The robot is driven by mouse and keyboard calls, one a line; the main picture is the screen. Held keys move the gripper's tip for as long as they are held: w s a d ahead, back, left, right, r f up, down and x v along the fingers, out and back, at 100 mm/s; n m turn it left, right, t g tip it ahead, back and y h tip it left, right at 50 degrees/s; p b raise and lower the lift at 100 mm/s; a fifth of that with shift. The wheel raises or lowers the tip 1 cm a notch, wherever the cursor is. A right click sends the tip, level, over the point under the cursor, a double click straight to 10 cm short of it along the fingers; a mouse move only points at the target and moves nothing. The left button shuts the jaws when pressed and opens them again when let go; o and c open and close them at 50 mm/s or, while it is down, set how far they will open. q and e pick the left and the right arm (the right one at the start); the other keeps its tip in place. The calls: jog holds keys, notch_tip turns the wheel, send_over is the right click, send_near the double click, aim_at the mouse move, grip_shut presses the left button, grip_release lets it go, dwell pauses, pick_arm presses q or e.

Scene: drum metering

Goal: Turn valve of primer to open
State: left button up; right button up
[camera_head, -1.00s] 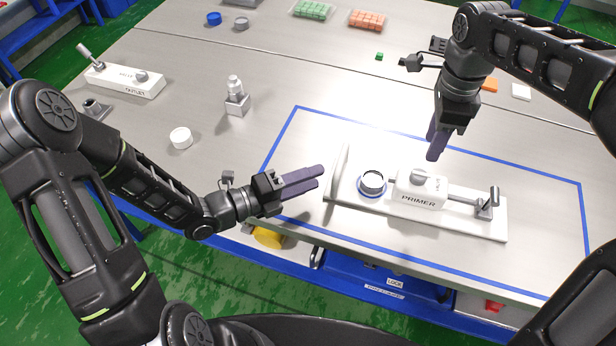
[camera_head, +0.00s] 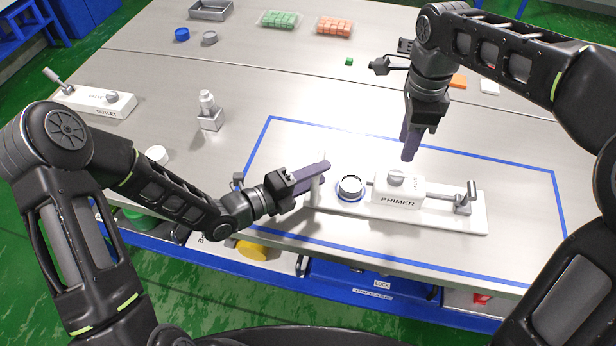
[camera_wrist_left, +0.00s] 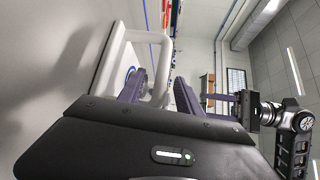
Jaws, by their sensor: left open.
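The primer (camera_head: 398,200) is a white labelled block on a white base plate (camera_head: 420,222). A white upright handle (camera_head: 317,190) stands at the plate's left end. My left gripper (camera_head: 312,176) is at this handle. In the left wrist view, my open left gripper (camera_wrist_left: 160,88) has the white handle (camera_wrist_left: 161,62) showing between its two fingers; contact cannot be told. My right gripper (camera_head: 409,146) points down just behind the primer block, apart from the knob; its finger gap is not clear.
A round cup (camera_head: 350,187) sits on the plate left of the primer. A blue outline (camera_head: 500,158) surrounds the fixture. Trays of green (camera_head: 280,20) and orange cubes (camera_head: 334,26) lie at the back.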

pick_arm(q)
grip_shut()
dwell(0.4)
dwell(1.0)
